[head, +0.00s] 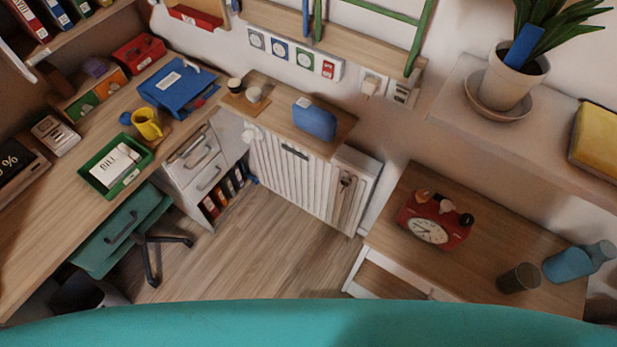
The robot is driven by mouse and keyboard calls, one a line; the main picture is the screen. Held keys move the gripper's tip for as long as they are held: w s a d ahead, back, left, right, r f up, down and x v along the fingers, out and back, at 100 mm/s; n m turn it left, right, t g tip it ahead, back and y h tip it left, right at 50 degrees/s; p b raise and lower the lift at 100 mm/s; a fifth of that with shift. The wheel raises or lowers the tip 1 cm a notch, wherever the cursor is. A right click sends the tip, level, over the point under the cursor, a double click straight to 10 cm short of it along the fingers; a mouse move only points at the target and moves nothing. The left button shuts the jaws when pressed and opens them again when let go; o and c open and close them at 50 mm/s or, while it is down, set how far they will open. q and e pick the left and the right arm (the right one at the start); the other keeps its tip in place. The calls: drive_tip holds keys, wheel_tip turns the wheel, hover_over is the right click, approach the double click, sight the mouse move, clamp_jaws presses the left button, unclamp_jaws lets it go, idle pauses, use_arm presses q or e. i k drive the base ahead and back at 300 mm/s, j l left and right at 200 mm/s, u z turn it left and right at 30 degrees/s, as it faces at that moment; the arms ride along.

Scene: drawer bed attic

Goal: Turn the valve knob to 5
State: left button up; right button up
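The valve knob (250,135) looks like a small white knob at the upper left corner of the white slatted radiator (292,183). It sits just under the left end of the wooden shelf (339,127) above the radiator. Its number marks are too small to read, so I cannot tell its setting. Neither of my grippers shows in the head view, and nothing touches the knob.
A white drawer unit (196,170) is left of the radiator. A side table (478,257) with a red clock (433,222) stands at right. The wooden floor (250,255) between is clear.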

sight(248, 135)
drive_tip(key=j+z, duration=0.95)
drive_tip(key=k+j, duration=0.05)
